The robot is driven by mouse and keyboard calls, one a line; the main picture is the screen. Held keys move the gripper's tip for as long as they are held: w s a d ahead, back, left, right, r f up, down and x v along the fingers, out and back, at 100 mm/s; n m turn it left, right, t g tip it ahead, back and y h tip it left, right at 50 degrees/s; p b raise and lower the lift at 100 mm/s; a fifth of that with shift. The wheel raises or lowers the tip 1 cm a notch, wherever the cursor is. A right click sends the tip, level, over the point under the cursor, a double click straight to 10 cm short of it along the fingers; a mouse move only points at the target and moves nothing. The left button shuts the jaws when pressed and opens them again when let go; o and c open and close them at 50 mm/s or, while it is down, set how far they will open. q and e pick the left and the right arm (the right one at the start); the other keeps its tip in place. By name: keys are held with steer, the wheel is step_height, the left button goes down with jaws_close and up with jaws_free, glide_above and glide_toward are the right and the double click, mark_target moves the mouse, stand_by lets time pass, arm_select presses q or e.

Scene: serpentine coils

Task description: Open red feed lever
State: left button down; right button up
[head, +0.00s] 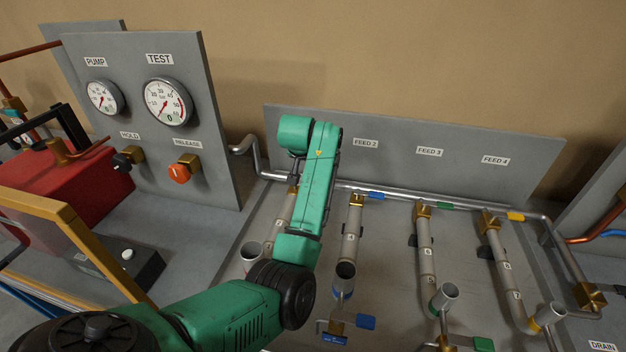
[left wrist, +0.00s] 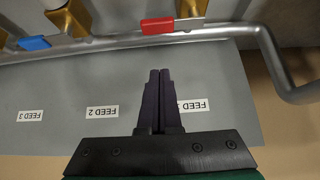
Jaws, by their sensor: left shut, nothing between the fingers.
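The red feed lever (left wrist: 172,25) shows in the left wrist view at the top centre, a red handle lying along the grey supply pipe beside a brass valve (left wrist: 190,8). My left gripper (left wrist: 160,72) is shut and empty, its dark fingertips together. In that picture the tips lie below the lever, apart from it, over the grey back panel, and partly cover the FEED 1 label (left wrist: 194,105). In the head view my green arm hides the red lever and the left gripper. My right gripper is in neither view.
Along the supply pipe sit a blue lever (head: 375,196), a green lever (head: 445,206) and a yellow lever (head: 516,216). Feed tubes run forward from their brass valves. A gauge panel (head: 205,140) with an orange RELEASE knob (head: 179,173) stands left of my arm.

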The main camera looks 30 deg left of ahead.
arm_select(q)
steer(key=p+x, duration=0.1)
steer(key=x, duration=0.7)
steer(key=shift+f, duration=0.1)
steer(key=s+p, duration=0.2)
steer(key=s+d+p, duration=0.1)
steer(key=s, duration=0.1)
steer(key=shift+p, duration=0.4)
steer(key=shift+w, duration=0.1)
